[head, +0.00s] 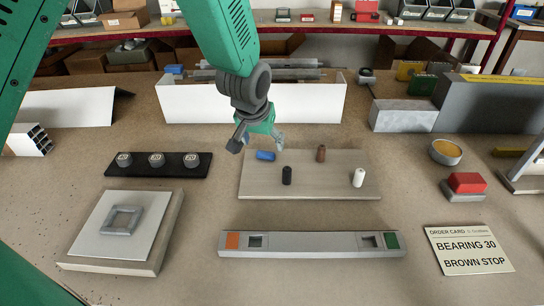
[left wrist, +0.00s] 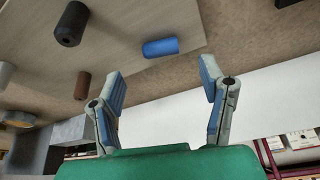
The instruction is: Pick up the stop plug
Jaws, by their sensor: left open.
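Several small cylindrical stop plugs are on a pale board (head: 310,188). The brown plug (head: 321,153) stands near its back, the black plug (head: 287,175) at middle-left, and the white plug (head: 358,177) at right. The blue plug (head: 265,155) lies on its side at the back left. My left gripper (head: 262,142) is open and empty above the board's back-left edge, near the blue plug. In the left wrist view, the open fingers (left wrist: 162,75) have the blue plug (left wrist: 174,47) just beyond them; the brown plug (left wrist: 82,85) is left of them. My right gripper is out of view.
An order card (head: 468,249) reads "BEARING 30" and "BROWN STOP". A grey profile (head: 310,244) lies in front of the board. A black strip with round bearings (head: 158,164) is at left. A white channel (head: 200,102) stands behind. A red button (head: 466,183) is at right.

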